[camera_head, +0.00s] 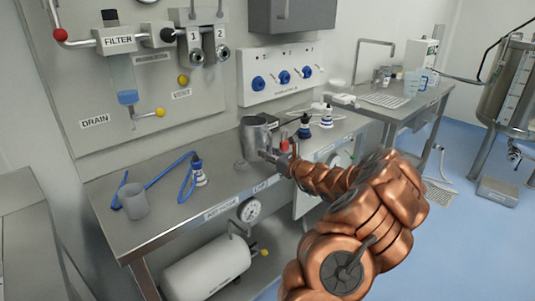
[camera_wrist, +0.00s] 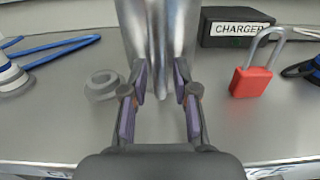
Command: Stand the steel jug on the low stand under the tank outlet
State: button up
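The steel jug (camera_head: 250,141) stands upright on the steel bench. In the wrist view the jug (camera_wrist: 133,20) is straight ahead, with its top and part of its base out of sight. My gripper (camera_head: 268,153) is at the jug's near right side. In the wrist view my gripper (camera_wrist: 159,80) has its two fingers apart, one on each side of a narrow upright part of the jug that looks like its handle; contact is not clear. The tank (camera_head: 509,88) stands at the far right, with its outlet (camera_head: 513,152) low down. A low grey stand (camera_head: 497,191) is on the floor beneath.
A red padlock (camera_wrist: 254,80), a black charger box (camera_wrist: 232,28) and a grey ring (camera_wrist: 102,86) lie near the jug. A grey cup (camera_head: 134,201) and blue tubing (camera_head: 168,179) are farther left. A second bench (camera_head: 420,101) stands behind; blue floor (camera_head: 462,225) is open at right.

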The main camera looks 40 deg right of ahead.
jog(key=shift+s+r, duration=0.1)
dwell(0.3)
jog(key=s+b, duration=0.1)
jog(key=s, duration=1.1)
jog(key=shift+a, duration=0.1)
jog(key=shift+w, duration=0.1)
